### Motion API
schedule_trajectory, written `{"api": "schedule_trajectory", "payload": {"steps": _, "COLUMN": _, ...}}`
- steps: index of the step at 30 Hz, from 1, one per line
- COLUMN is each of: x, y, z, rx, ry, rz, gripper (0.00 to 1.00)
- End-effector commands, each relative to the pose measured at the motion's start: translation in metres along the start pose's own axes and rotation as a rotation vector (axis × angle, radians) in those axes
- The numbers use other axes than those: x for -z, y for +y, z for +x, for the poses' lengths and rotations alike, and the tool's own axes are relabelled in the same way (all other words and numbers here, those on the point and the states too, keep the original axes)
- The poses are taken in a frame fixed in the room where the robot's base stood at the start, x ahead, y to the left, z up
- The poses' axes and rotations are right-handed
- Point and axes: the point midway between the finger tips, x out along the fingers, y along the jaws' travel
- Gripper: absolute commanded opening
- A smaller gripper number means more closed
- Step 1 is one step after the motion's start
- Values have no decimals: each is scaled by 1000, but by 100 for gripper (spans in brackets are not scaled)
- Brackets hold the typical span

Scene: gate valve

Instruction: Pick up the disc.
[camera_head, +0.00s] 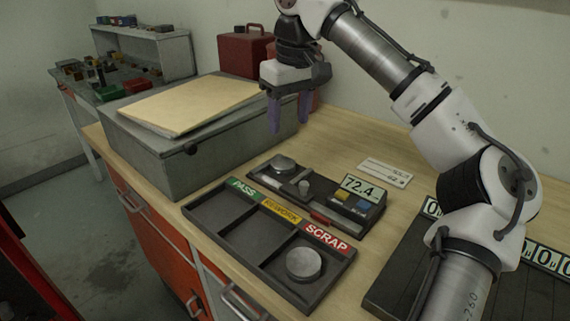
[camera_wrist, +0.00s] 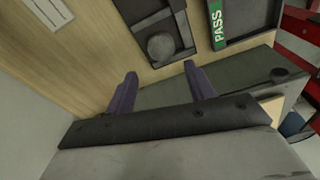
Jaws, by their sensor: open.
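A grey metal disc (camera_head: 303,262) lies in the SCRAP compartment of the dark sorting tray (camera_head: 232,222). A second round grey metal piece (camera_head: 283,162) sits at the left end of the dark gauge (camera_head: 335,212); whether it is a loose disc or part of the gauge I cannot tell. This round piece also shows in the wrist view (camera_wrist: 160,46), ahead of my fingers. My gripper (camera_head: 289,122) is open and empty, pointing down above and behind the gauge, apart from everything. Its two purple fingers also show in the wrist view (camera_wrist: 160,72).
A large grey box (camera_head: 190,150) with a tan folder (camera_head: 180,105) on top stands left of the gauge. A red case (camera_head: 245,52) is behind it. A white label (camera_head: 385,172) lies beyond the gauge. A dark slatted unit with number plates (camera_head: 400,275) is at the right.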

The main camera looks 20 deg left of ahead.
Motion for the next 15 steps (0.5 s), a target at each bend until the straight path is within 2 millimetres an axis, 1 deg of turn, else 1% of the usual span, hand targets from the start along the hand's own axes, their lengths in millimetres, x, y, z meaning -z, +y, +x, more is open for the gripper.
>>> {"api": "schedule_trajectory", "payload": {"steps": 1, "x": -1, "y": 1, "z": 12, "rx": -1, "ry": -3, "rz": 1, "gripper": 54}}
{"api": "schedule_trajectory", "payload": {"steps": 3, "x": -1, "y": 0, "z": 25, "rx": 0, "ry": -3, "rz": 1, "gripper": 54}}
{"api": "schedule_trajectory", "payload": {"steps": 6, "x": 0, "y": 0, "z": 40, "rx": 0, "ry": -1, "rz": 1, "gripper": 54}}
{"api": "schedule_trajectory", "payload": {"steps": 9, "x": 0, "y": 0, "z": 50, "rx": 0, "ry": -1, "rz": 0, "gripper": 54}}
{"api": "schedule_trajectory", "payload": {"steps": 13, "x": 1, "y": 0, "z": 57, "rx": 0, "ry": -1, "rz": 0, "gripper": 54}}
{"api": "schedule_trajectory", "payload": {"steps": 15, "x": 2, "y": -1, "z": 65, "rx": -1, "ry": -2, "rz": 0, "gripper": 54}}
